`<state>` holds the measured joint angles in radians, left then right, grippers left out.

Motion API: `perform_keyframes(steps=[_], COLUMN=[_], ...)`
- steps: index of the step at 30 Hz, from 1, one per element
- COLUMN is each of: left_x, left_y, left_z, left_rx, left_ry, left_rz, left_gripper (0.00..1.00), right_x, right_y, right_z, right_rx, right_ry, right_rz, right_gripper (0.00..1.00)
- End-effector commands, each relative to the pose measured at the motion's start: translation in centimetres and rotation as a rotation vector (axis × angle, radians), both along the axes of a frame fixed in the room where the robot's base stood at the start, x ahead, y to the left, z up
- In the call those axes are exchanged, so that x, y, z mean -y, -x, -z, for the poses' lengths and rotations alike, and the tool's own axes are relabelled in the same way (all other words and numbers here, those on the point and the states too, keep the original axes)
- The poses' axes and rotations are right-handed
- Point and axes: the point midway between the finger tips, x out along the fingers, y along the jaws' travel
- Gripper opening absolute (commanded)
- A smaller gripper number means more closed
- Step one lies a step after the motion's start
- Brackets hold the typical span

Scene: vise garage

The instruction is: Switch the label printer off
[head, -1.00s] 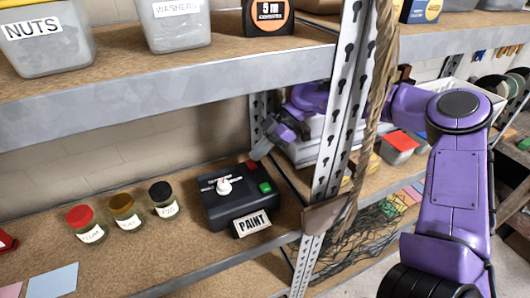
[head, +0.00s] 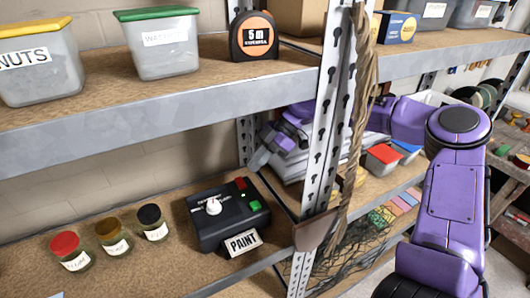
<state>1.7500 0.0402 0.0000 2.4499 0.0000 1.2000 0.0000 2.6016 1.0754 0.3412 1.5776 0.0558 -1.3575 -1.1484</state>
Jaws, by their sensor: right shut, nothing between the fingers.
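The label printer (head: 228,218) is a black box on the lower shelf, with a white knob (head: 213,206) on a dial. A red button (head: 240,183) and a green button (head: 254,206) sit along its right side, with a small green spot between them. A label reading PAINT (head: 243,243) comes out of its front. My right gripper (head: 256,161) reaches in from the right behind the shelf post. It is shut and empty, above and just behind the red button, apart from the printer in the picture. My left gripper is out of view.
A perforated shelf post (head: 326,130) with a hanging rope (head: 359,120) stands in front of my right arm. Three jars stand left of the printer, including a red-lidded one (head: 70,251). The upper shelf edge (head: 150,112) runs overhead.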

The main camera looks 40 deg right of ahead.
Motion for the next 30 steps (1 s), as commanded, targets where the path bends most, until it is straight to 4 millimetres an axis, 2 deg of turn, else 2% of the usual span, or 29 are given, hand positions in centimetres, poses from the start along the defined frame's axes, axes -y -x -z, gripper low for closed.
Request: perform_keyframes(steps=[3,9,23,30], left_x=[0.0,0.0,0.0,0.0], left_y=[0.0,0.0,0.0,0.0], left_z=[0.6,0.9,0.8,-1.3], left_rx=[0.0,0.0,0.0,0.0], left_ry=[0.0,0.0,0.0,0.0], left_rz=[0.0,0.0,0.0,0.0], left_gripper=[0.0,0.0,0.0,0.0], right_x=[2.0,4.1,4.7,4.9], right_y=[0.3,0.7,0.9,1.4], right_z=[-1.8,-4.1,-4.9,-7.9], right_rx=[0.006,0.004,0.004,0.037], right_ry=[0.0,0.0,0.0,-0.034], right_rz=[0.003,0.002,0.0,0.003], right_gripper=[0.0,0.0,0.0,0.0])
